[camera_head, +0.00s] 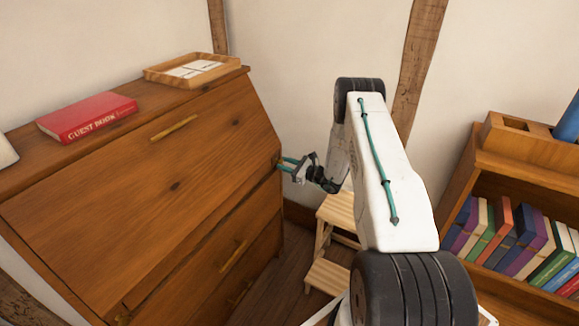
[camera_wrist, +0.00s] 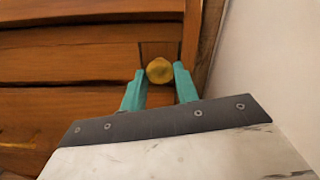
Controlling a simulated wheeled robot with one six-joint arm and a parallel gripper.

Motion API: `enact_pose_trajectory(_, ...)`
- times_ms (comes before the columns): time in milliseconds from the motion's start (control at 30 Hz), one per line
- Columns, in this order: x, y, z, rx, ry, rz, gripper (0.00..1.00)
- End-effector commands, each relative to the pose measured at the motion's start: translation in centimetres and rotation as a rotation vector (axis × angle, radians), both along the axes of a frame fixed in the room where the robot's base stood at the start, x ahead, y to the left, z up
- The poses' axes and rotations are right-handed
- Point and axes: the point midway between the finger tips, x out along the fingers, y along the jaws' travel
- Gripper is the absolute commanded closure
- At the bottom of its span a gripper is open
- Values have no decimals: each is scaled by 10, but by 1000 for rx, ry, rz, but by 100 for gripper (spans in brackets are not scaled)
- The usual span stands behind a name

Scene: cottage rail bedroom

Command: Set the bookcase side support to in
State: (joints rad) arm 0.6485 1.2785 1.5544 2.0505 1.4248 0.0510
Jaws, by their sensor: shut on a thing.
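The wooden bureau (camera_head: 150,170), with a sloping front, fills the left of the head view. In the wrist view, a round brass knob (camera_wrist: 160,70) sits on a narrow upright wooden piece (camera_wrist: 158,49) at the bureau's right side, which looks like the side support. My gripper (camera_head: 283,163) is at the bureau's right front edge. In the wrist view, my gripper's teal fingers (camera_wrist: 160,77) are shut on the knob, one on each side. How far the support stands out cannot be told.
A red guest book (camera_head: 87,117) and a wooden tray (camera_head: 196,69) lie on the bureau top. A wooden step stool (camera_head: 338,208) stands below my arm. A low bookcase (camera_head: 530,170) with several books is at the right. In the wrist view, a pale wall (camera_wrist: 275,70) is close on the right.

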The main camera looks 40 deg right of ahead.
Motion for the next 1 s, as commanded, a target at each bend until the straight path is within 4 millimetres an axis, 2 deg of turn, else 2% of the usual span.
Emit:
enact_pose_trajectory(200, 4, 3, 1, -3, -1, 5, 100)
enact_pose_trajectory(233, 4, 4, 1, -3, -1, 5, 67)
enact_pose_trajectory(300, 4, 3, 1, -3, -1, 5, 48)
enact_pose_trajectory(667, -4, -5, 1, -2, -1, -3, 48)
enact_pose_trajectory(1000, -52, -24, 0, -1, 0, 0, 48)
